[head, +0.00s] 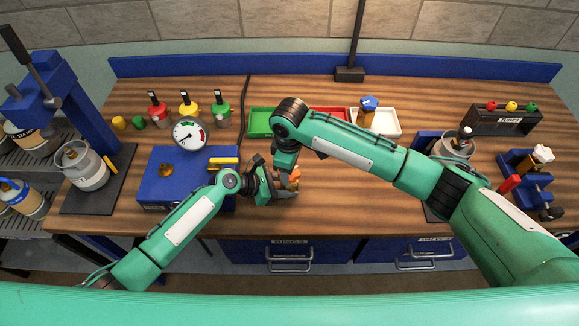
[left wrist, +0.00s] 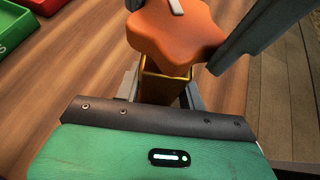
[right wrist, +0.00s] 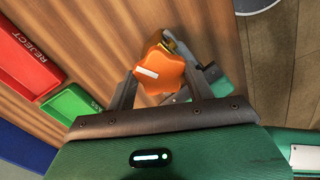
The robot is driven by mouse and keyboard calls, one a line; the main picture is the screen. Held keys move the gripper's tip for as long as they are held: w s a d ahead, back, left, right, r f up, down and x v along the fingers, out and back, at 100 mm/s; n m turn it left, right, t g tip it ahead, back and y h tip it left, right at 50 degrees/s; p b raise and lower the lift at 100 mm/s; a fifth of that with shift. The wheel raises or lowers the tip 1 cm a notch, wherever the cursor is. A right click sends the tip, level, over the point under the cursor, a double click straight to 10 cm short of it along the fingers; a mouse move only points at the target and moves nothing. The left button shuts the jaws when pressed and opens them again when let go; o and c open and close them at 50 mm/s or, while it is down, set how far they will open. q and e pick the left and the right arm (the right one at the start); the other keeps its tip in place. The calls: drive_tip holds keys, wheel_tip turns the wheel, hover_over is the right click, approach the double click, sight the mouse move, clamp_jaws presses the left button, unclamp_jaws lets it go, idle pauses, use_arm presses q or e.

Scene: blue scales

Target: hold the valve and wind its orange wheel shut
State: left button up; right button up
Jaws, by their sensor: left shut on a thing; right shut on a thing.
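The valve has a brass body (left wrist: 165,85) and an orange lobed wheel (left wrist: 178,32) with a white mark on top. It is held above the front of the bench, and the wheel shows small in the head view (head: 294,177). My left gripper (left wrist: 160,92) is shut on the brass body below the wheel. My right gripper (right wrist: 163,88) is shut on the orange wheel (right wrist: 160,80), one finger on each side. In the head view the two grippers meet, with the right one above, and they hide most of the valve.
A blue box (head: 165,188) with a gauge stands left of the valve. Behind are a green tray (head: 261,120), a red tray (head: 333,112) and a white tray (head: 388,122) holding a blue-wheeled valve (head: 368,107). A blue vise (head: 527,178) stands right. Bare wood lies around the grippers.

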drive_tip(key=m, duration=1.1)
drive_tip(key=shift+a, duration=0.1)
drive_tip(key=m, duration=0.5)
use_arm(q)
drive_tip(key=shift+f, duration=0.1)
use_arm(e)
drive_tip(key=m, duration=0.5)
drive_tip(key=shift+m, duration=0.4)
drive_tip(key=o, duration=1)
